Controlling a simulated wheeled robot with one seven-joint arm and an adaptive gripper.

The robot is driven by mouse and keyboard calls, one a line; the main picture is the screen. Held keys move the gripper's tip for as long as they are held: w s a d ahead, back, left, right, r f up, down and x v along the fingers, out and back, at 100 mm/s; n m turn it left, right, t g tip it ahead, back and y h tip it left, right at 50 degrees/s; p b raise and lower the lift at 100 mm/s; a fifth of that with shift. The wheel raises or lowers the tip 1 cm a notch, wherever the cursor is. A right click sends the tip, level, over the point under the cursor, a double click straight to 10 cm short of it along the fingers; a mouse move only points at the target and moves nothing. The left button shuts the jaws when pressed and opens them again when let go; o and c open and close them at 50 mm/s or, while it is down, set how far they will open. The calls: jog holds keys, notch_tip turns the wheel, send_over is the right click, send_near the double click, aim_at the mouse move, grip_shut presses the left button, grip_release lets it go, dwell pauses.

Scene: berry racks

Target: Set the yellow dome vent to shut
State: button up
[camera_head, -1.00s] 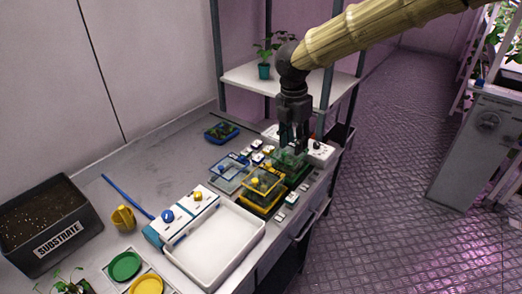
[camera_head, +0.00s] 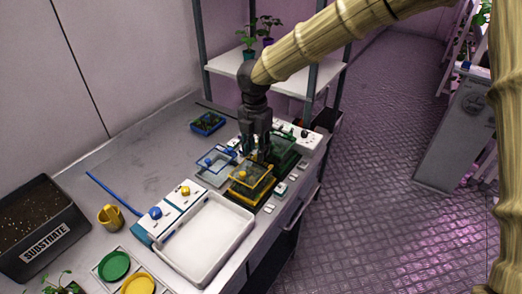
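The yellow dome (camera_head: 252,176) is a clear box-like cover with a yellow frame. It stands on a dark and yellow base on the bench, between a blue-framed dome and a green one. A small yellow vent knob (camera_head: 243,175) shows on its top; its setting is too small to read. My gripper (camera_head: 257,158) points down just above the back part of the yellow dome. Its dark fingers overlap the dome's back edge in the picture, and I cannot tell whether they touch it. The gap between the fingertips is not clear.
The blue-framed dome (camera_head: 214,164) stands left of the yellow one, and the green dome (camera_head: 286,146) behind it to the right. A white tray (camera_head: 181,262) lies in front. A control box with a blue knob (camera_head: 155,213) and a shelf (camera_head: 228,62) are nearby. Bare bench (camera_head: 140,160) lies left.

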jog(key=shift+a+f, duration=0.1)
jog(key=shift+f, duration=0.7)
grip_shut()
